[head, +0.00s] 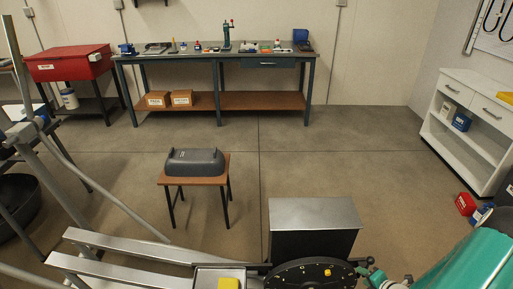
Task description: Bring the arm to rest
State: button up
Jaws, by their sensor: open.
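My gripper (366,272) shows small at the bottom edge of the head view, right of centre, and is partly cut off. It is open, and I see nothing held in it. It appears close to the right side of a black crank disc (300,275); I cannot tell if they touch. My teal arm (478,265) fills the bottom right corner. The exercise machine's silver rails (130,245) run along the bottom left toward the disc. A dark box-shaped housing with a grey top (315,212) stands behind the disc.
A small table (222,180) bears a dark grey cover (195,162). A workbench (225,57) with tools stands at the back wall, beside a red cabinet (70,65). A white drawer unit (470,125) is at right, with a red container (465,203) near it.

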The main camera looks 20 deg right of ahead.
jog(key=w+a+r+m+g+h, duration=0.15)
jog(key=w+r+m, duration=0.3)
jog(key=r, duration=0.55)
jog(key=w+a+r+m+g+h, duration=0.1)
jog(key=w+r+m+g+h, duration=0.3)
jog(key=r, duration=0.7)
jog(key=a+r+m+t, duration=0.1)
jog(key=a+r+m, duration=0.5)
jog(key=a+r, duration=0.7)
jog(key=s+a+r+m+y, duration=0.2)
jog(key=s+a+r, duration=0.3)
jog(key=a, duration=0.5)
jog(key=s+a+r+m+y, duration=0.3)
jog(key=s+a, duration=0.4)
jog(key=a, duration=0.3)
jog(key=shift+s+a+r+m, duration=0.35)
jog(key=shift+r+m, duration=0.55)
jog(key=shift+m, duration=0.35)
